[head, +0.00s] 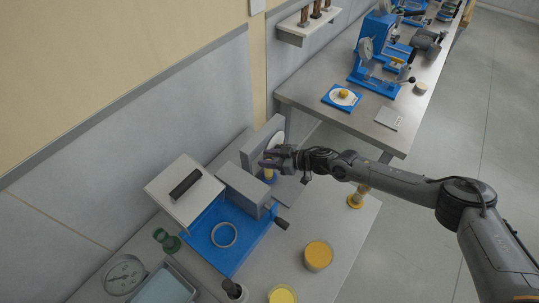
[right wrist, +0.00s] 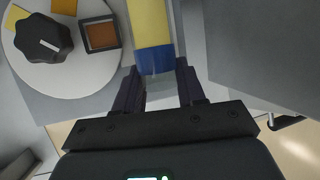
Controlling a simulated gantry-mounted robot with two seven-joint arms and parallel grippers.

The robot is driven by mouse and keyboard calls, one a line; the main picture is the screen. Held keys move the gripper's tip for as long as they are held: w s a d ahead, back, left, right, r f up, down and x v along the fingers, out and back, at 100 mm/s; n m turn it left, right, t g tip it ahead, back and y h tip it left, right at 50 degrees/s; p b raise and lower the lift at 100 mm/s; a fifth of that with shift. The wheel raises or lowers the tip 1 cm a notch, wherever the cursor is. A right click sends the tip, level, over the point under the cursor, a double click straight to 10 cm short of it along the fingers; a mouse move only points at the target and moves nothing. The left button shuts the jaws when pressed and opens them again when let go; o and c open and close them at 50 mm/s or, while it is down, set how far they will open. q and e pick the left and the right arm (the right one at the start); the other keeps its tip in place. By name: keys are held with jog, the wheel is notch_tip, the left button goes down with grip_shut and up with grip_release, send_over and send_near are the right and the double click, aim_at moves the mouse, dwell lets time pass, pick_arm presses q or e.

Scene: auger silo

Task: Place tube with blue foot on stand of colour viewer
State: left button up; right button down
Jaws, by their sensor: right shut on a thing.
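The tube with blue foot shows yellow with a blue end in the right wrist view (right wrist: 151,28), and is partly hidden by my fingers in the head view (head: 269,173). My right gripper (head: 275,160) is shut on it, with the fingers on either side near the blue end in the right wrist view. The colour viewer (head: 262,141) is a grey block with a white disc; its disc (right wrist: 65,75) carries a black knob and coloured squares. The tube is right beside the viewer. I cannot tell whether its foot touches the stand. My left gripper is not in view.
A blue-based machine with a grey lid (head: 185,188) stands left of the viewer. A yellow-topped container (head: 318,256) and an amber tube (head: 357,196) stand on the near bench. A second bench (head: 400,135) with blue apparatus lies behind.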

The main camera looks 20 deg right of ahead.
jog(key=shift+f, duration=1)
jog(key=c, duration=0.7)
grip_release()
jog(key=shift+o, duration=0.2)
